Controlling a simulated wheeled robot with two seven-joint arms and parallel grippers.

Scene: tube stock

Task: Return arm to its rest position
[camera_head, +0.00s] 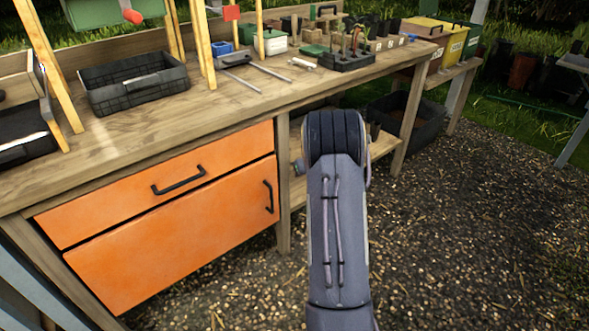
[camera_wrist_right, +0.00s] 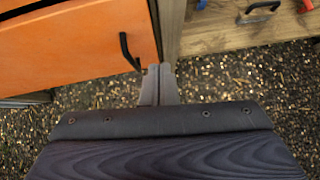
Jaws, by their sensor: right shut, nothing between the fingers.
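My right arm (camera_head: 338,230) reaches forward from the bottom of the head view, beside the workbench. Its gripper is hidden behind the arm there. In the right wrist view my right gripper (camera_wrist_right: 159,72) is shut and empty, its fingertips together. Behind the fingertips are the orange cabinet door (camera_wrist_right: 75,45) and its black handle (camera_wrist_right: 130,52); I cannot tell how far the fingers are from the handle. My left gripper is in neither view.
A wooden workbench (camera_head: 185,118) runs along the left and back. It carries a black crate (camera_head: 135,85) and a dark tray of tools (camera_head: 348,62). Under it are an orange drawer (camera_head: 160,180) and a lower shelf (camera_head: 350,160). Open gravel (camera_head: 470,230) lies to the right.

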